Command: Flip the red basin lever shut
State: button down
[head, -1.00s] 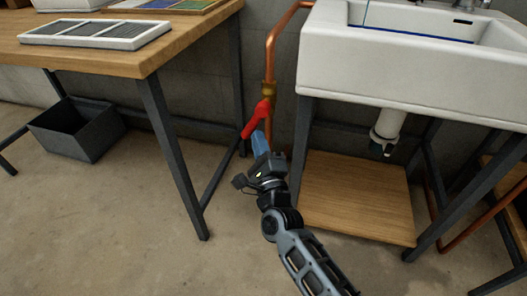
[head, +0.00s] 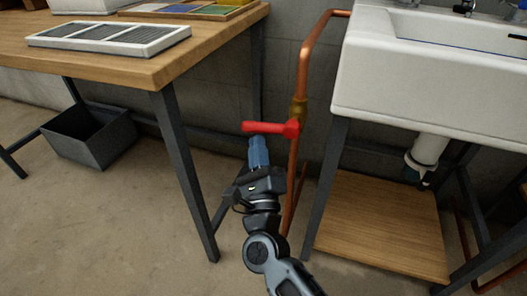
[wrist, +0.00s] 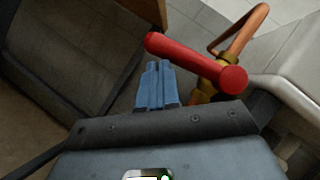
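The red basin lever (head: 268,127) sits on a brass valve (head: 298,108) on the copper pipe left of the basin. It points left, about level and crosswise to the pipe. My gripper (head: 258,140) is just below the lever's outer half, its blue fingers pointing up and close together with nothing seen between them. In the wrist view the lever (wrist: 190,55) runs from upper left to its round hub at right. The fingertips (wrist: 159,66) are just beneath it. I cannot tell whether they touch it.
A white basin (head: 400,95) stands at right above a wooden shelf (head: 380,230). A wooden workbench (head: 150,70) with dark legs is at left, with a grey bin (head: 95,145) under it. The copper pipe (head: 305,65) runs close to my gripper. Open floor lies in front.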

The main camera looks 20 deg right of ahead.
jog(key=shift+w+a+r, duration=0.2)
jog(key=shift+a+r, duration=0.1)
jog(key=shift+r, duration=0.35)
dwell(0.3)
jog(key=s+a+f+b, duration=0.2)
jog(key=s+a+f, duration=0.3)
jog(key=s+f, duration=0.2)
notch_tip(320, 180, down, 3)
jog(key=shift+s+a+r, duration=0.15)
jog(key=shift+a+r, duration=0.05)
dwell(0.5)
